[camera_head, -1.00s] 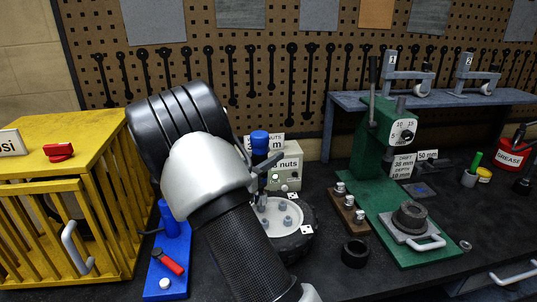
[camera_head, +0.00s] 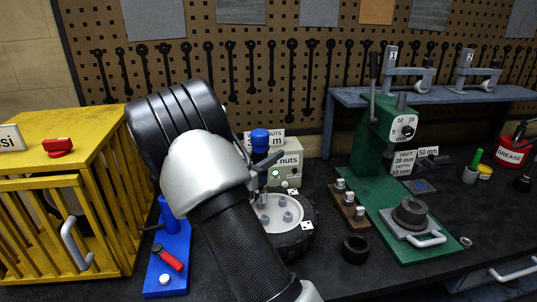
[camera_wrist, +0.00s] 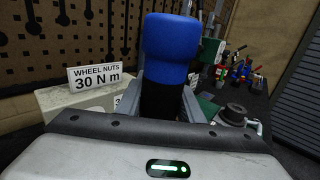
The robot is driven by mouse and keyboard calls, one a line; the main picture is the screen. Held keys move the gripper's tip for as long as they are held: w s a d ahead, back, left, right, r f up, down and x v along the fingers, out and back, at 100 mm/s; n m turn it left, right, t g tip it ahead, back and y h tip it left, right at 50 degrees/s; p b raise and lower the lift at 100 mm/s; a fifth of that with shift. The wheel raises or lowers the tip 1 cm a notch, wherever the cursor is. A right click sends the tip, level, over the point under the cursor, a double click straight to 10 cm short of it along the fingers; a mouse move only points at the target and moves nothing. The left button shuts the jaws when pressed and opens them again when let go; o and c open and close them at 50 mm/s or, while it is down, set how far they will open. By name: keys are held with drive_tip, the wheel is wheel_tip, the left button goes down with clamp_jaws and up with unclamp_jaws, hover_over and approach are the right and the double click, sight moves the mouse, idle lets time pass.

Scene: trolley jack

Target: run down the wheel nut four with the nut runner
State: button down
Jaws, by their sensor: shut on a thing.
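My gripper (camera_head: 264,163) is shut on the nut runner, an upright tool with a blue top (camera_head: 260,137) and a dark body. In the wrist view the nut runner (camera_wrist: 170,50) stands between my fingers. Its lower end is above the left part of the wheel (camera_head: 281,212), partly hidden by my arm; I cannot tell whether it touches a nut. The wheel lies flat on the bench, with a pale hub, several grey nuts and small white dotted tags at its rim. Which nut is number four cannot be told.
Behind the wheel is a pale box (camera_head: 289,175) with a green light and a wheel-nuts sign (camera_wrist: 96,78). A yellow cage (camera_head: 95,150) and a blue board (camera_head: 168,255) are left. A green press (camera_head: 377,140), a nut block (camera_head: 347,205) and a black ring (camera_head: 355,248) are right.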

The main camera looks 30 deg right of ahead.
drive_tip(key=shift+f+b, duration=0.9)
drive_tip(key=shift+f, duration=0.45)
idle(2.4)
wheel_tip(320, 180, up, 6)
drive_tip(key=p, duration=0.4)
drive_tip(key=shift+r, duration=0.15)
idle(0.3)
drive_tip(key=shift+a, duration=0.1)
